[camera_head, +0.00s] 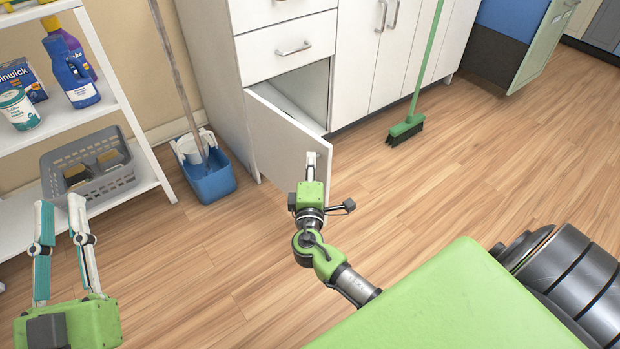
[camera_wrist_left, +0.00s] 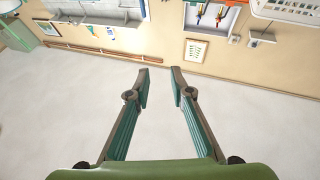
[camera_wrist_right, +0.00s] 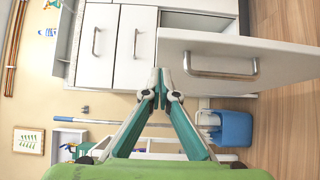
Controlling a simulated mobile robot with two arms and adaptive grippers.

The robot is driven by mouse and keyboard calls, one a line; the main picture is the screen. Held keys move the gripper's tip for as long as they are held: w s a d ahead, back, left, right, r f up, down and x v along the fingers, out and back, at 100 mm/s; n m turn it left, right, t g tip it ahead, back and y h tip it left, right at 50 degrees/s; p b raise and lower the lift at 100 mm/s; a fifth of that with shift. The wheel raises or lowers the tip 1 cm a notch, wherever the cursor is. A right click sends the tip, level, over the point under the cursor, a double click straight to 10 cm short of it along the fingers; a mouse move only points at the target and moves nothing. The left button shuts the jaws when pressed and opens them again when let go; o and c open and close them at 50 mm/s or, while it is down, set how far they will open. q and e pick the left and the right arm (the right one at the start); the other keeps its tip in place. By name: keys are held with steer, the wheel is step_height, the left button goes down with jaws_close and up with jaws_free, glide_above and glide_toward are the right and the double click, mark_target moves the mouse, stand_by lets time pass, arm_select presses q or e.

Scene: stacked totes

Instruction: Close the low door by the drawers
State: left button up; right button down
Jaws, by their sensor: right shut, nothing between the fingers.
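The low white door (camera_head: 280,139) under the drawers stands open, swung out from the cabinet with its hinge side at the left. Its outer face and metal handle (camera_wrist_right: 222,74) show in the right wrist view. Part of the door is hidden behind my right gripper in the head view. My right gripper (camera_head: 311,165) is shut and empty, near the free end of the door; I cannot tell whether it touches. Its fingertips (camera_wrist_right: 162,72) appear over the cabinet front in the right wrist view. My left gripper (camera_head: 61,220) is open and empty, far left of the door.
The closed drawer (camera_head: 287,48) sits above the opening. A blue bucket (camera_head: 210,180) with a mop stands left of the door. A green broom (camera_head: 405,130) leans to the right. A white shelf (camera_head: 150,170) is at the left. Floor beyond the door is clear.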

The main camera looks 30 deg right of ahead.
mark_target(321, 145)
arm_select(q)
steer(key=shift+s+r+t, duration=0.3)
steer(key=shift+r+t, duration=0.1)
steer(key=shift+r, duration=0.2)
arm_select(e)
steer(key=shift+w+d, duration=0.2)
steer(key=shift+d, duration=1.55)
